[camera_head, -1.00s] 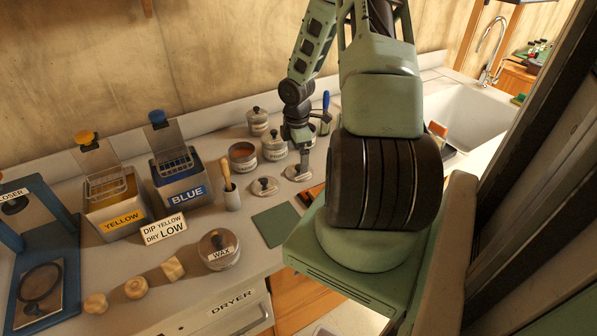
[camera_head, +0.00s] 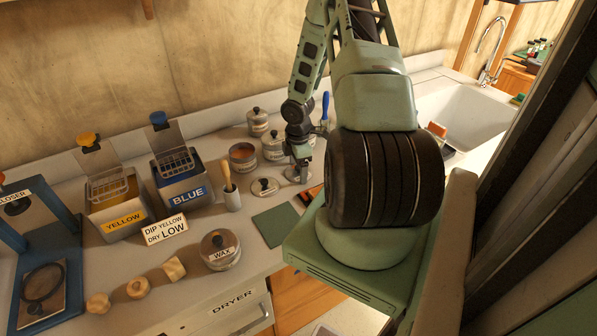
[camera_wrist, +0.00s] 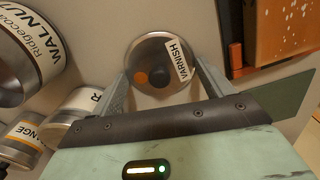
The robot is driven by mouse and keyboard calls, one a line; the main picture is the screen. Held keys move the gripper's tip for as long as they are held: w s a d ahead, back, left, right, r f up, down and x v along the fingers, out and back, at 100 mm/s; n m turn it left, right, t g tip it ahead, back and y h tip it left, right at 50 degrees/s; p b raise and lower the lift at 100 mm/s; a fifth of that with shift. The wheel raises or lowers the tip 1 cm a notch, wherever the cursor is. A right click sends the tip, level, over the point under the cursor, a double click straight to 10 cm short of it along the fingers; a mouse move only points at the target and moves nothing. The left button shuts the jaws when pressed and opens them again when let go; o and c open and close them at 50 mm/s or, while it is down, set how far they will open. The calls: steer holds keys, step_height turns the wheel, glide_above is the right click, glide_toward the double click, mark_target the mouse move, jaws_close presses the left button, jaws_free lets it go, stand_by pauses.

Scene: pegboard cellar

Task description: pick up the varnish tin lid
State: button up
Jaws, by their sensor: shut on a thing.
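The varnish tin lid (camera_wrist: 150,55) is a round metal disc with a dark centre knob, a white VARNISH label and an orange dot. It lies on the counter in the wrist view. My gripper (camera_wrist: 163,80) is over it with a finger on each side, shut on the lid. In the head view my gripper (camera_head: 299,172) reaches down to the counter and covers most of the lid.
A second lid (camera_head: 264,187) lies just left of my gripper. An open tin (camera_head: 242,157) and several lidded tins (camera_head: 273,146) stand close behind. A brush in a cup (camera_head: 231,196) is further left. A green mat (camera_head: 276,225) lies in front.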

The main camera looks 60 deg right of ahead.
step_height(320, 180, up, 10)
steer(key=w+a+p, duration=0.1)
steer(key=w+a, duration=0.1)
steer(key=w, duration=0.3)
steer(key=w+a, duration=0.2)
steer(key=w, duration=0.4)
steer(key=w+a+p, duration=0.1)
steer(key=w+a, duration=0.1)
steer(key=w, duration=0.4)
steer(key=shift+w+f+p, duration=0.15)
steer(key=shift+f+p, duration=0.2)
steer(key=shift+f, duration=0.05)
steer(key=shift+f+b, duration=0.6)
steer(key=shift+f, duration=0.45)
steer(key=shift+f, duration=0.15)
stand_by(1.5)
steer(key=o, duration=0.9)
steer(key=shift+o, duration=0.2)
steer(key=shift+p, duration=0.35)
